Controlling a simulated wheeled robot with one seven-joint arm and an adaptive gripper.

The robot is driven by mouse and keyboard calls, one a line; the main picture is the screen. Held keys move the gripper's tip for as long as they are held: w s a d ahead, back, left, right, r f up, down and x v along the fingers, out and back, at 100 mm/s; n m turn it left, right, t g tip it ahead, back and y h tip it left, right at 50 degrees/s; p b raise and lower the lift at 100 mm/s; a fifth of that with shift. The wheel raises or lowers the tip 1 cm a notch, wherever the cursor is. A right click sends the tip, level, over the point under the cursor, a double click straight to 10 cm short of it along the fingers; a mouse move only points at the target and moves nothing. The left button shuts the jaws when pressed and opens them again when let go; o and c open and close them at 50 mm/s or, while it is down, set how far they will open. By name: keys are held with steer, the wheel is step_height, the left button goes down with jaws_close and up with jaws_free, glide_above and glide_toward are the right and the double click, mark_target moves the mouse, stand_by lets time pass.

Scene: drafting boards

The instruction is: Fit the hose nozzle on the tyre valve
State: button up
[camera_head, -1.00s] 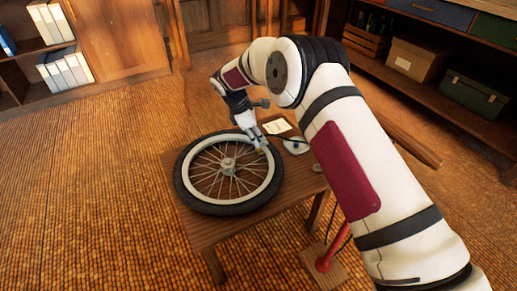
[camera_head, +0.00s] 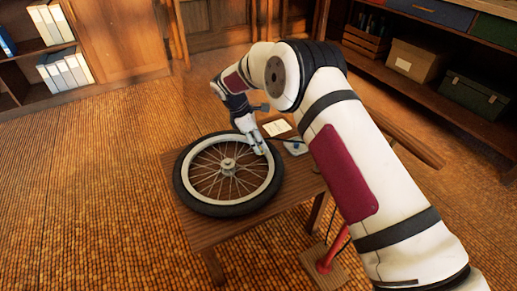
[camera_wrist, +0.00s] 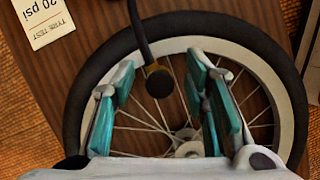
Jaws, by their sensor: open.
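The wheel, with a black tyre (camera_head: 188,197), a white rim and spokes, lies flat on a small wooden table; the tyre also shows in the wrist view (camera_wrist: 85,75). My gripper (camera_head: 259,150) is over the rim's right side. In the wrist view its teal-padded fingers (camera_wrist: 160,72) are open and spread. The hose nozzle (camera_wrist: 158,84), black with a brass collar, sits between them, apart from both pads, on a black hose (camera_wrist: 138,28). It is over the rim's inner edge. The tyre valve is not visible, and I cannot tell whether the nozzle is seated on it.
A card reading "TYRE TEST 20 psi" (camera_wrist: 46,20) and a pale gauge-like object (camera_head: 295,147) lie on the table (camera_head: 218,235) beside the tyre. A red pump (camera_head: 332,252) stands on the floor at right. Shelves with boxes (camera_head: 475,95) are behind.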

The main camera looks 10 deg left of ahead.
steer(key=w+v, duration=0.1)
steer(key=v, duration=1)
steer(key=s+d+r+m, duration=0.2)
steer(key=s+d+r, duration=0.1)
steer(key=d+r, duration=0.3)
steer(key=s+d+r+m, duration=0.2)
steer(key=s+d+r, duration=0.15)
steer(key=r, duration=0.55)
steer(key=s+d+r+m+y, duration=0.1)
steer(key=s+d+r+m, duration=0.4)
steer(key=s+d+r, duration=0.55)
steer(key=s+d+m+g+y, duration=0.1)
steer(key=s+d+m, duration=0.25)
steer(key=s, duration=0.55)
steer(key=s+d+m+y, duration=0.1)
steer(key=s+d+m, duration=0.2)
steer(key=s+d, duration=0.35)
steer(key=s+f+m+y, duration=0.1)
steer(key=s+f+m, duration=0.15)
steer(key=s, duration=0.65)
steer(key=s+f+m, duration=0.2)
steer(key=s+f, duration=0.2)
steer(key=s, duration=0.4)
step_height(320, 180, up, 31)
steer(key=t+p, duration=0.4)
steer(key=p, duration=2.5)
steer(key=shift+s+d+f, duration=0.2)
steer(key=shift+d, duration=0.2)
